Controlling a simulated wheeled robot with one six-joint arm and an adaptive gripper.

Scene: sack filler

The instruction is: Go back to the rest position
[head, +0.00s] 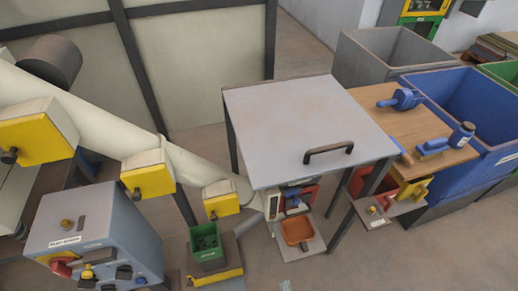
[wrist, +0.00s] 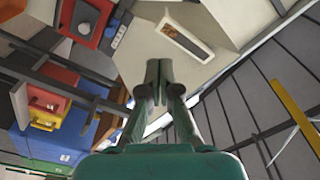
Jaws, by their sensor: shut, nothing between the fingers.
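My gripper (wrist: 158,72) shows in the wrist view with its two dark fingers together and nothing between them. The fingertips are in front of a pale panel with a light framed slot (wrist: 186,42). I cannot tell how far they are from that panel. My gripper does not show in the head view.
The head view shows a grey cover (head: 285,120) with a dark handle (head: 328,151), a pale sloping tube (head: 90,122), and a grey control box (head: 92,240). A green bin (head: 208,253) and an orange tray (head: 297,231) sit low. A wooden bench (head: 380,105) and blue container (head: 495,90) stand right.

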